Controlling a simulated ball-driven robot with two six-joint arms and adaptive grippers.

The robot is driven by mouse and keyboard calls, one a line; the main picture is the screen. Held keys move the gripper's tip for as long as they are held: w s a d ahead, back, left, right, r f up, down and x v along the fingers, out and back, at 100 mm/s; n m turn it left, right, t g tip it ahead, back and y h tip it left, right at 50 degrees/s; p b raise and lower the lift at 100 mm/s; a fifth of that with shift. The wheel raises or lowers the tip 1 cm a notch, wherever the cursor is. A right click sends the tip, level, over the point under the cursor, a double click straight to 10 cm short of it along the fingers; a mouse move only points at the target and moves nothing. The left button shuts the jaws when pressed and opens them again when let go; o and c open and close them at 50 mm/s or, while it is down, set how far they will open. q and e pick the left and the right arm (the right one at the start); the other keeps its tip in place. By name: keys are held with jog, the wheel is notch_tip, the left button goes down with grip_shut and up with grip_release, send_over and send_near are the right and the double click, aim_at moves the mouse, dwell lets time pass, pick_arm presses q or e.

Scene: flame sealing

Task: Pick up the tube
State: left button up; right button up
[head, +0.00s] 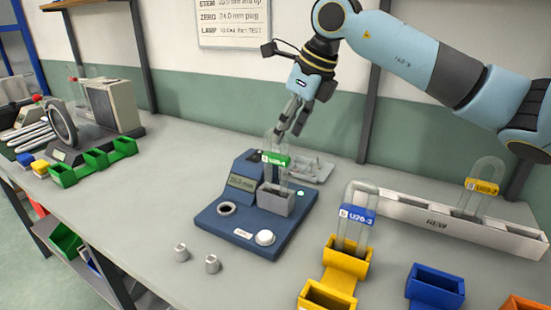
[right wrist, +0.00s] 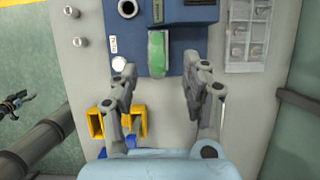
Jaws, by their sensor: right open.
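A clear U-shaped glass tube with a green label (head: 277,159) stands upright in the grey holder (head: 276,201) of a blue device (head: 225,215). Its green label also shows in the right wrist view (right wrist: 157,53), ahead of and between the fingers. My right gripper (head: 291,122) is open and empty, just above the tube's top in the head view; it also shows in the right wrist view (right wrist: 158,82). Another clear tube with a blue label (head: 357,217) stands in a yellow bin (head: 345,262). A third, with a yellow label (head: 481,187), stands in the long grey rack (head: 440,222).
Two small grey plugs (head: 212,264) lie on the bench in front of the device. A clear tray (head: 313,170) lies behind it. A blue bin (head: 434,287) is at the right. Green bins (head: 95,159) and a machine (head: 105,105) stand at the left. Bench between is clear.

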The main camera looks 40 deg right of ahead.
aim_at(273, 155)
jog(key=shift+x, duration=1.25)
jog(key=shift+w+a+f+p, duration=0.1)
jog(key=shift+w+f+p, duration=0.2)
jog(key=shift+f, duration=0.35)
jog(key=p+x, duration=0.1)
jog(key=x, duration=0.2)
jog(key=shift+a+f, duration=0.2)
jog(key=shift+f, duration=0.05)
jog(key=shift+w+f, duration=0.25)
jog(key=shift+f, duration=0.2)
pick_arm(q)
jog(key=shift+w+d+r, duration=0.1)
jog(key=shift+w+r, duration=0.15)
jog(key=shift+r, duration=0.25)
jog(key=shift+w+r, duration=0.2)
jog(key=shift+r, duration=0.25)
jog(key=shift+s, duration=0.1)
pick_arm(e)
jog(key=shift+c, duration=1.4)
pick_arm(q)
jog(key=shift+s, duration=0.15)
pick_arm(e)
grip_shut()
